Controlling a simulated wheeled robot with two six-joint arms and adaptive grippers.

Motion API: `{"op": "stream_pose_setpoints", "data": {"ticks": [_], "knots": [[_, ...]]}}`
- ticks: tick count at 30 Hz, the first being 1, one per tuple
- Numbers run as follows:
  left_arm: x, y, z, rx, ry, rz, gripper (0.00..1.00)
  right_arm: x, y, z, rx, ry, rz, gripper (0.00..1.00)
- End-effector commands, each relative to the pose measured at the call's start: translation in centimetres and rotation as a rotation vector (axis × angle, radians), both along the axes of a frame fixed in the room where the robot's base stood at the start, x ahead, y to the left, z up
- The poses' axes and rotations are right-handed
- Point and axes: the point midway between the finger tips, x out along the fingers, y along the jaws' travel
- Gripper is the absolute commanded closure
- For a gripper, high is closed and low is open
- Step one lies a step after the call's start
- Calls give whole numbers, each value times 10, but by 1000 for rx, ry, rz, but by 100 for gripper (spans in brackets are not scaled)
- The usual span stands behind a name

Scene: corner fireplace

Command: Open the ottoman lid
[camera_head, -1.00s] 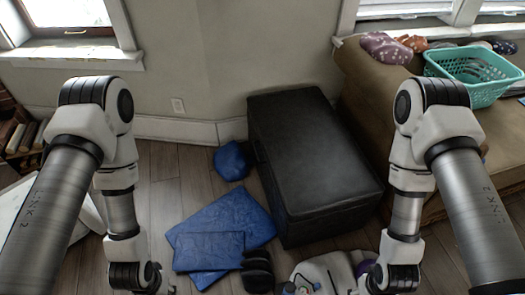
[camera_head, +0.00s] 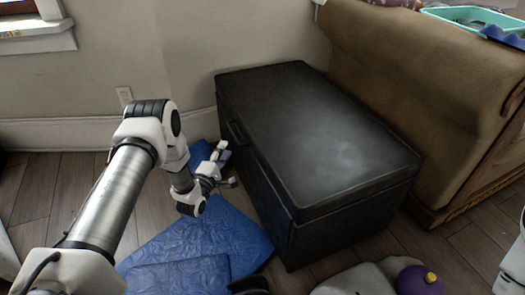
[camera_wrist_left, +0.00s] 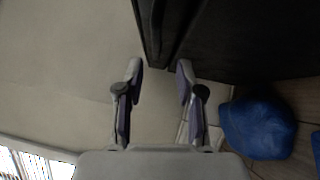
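The black ottoman (camera_head: 305,150) stands against the wall, and its lid (camera_head: 310,125) is shut. A small dark handle or tab (camera_head: 235,131) shows on its left side near the lid seam. My left gripper (camera_head: 228,166) is beside that left side, below the lid's edge. In the left wrist view its two fingers (camera_wrist_left: 158,69) are apart with nothing between them. The ottoman's dark side and lid edge (camera_wrist_left: 168,30) lie just beyond the fingertips. I cannot tell if they touch. My right gripper is out of view.
Blue cloths or mats (camera_head: 200,240) lie on the floor left of the ottoman. A blue bundle (camera_wrist_left: 258,128) shows in the left wrist view. A brown sofa (camera_head: 400,90) stands close on the right. A purple round object (camera_head: 415,281) lies at the front.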

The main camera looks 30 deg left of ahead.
Motion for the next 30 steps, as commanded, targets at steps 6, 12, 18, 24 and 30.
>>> {"op": "stream_pose_setpoints", "data": {"ticks": [6, 12, 18, 24, 30], "knots": [[22, 4, 2, -12, -19, -2, 63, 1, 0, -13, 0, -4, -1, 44], [60, 7, 6, -11, -17, -2, 63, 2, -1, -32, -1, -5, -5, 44], [78, 9, 11, -13, -13, -1, 63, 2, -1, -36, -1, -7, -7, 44], [78, 9, 12, -13, -12, 0, 66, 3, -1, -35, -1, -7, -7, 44], [78, 9, 12, -12, -12, 0, 100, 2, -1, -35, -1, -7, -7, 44]]}}
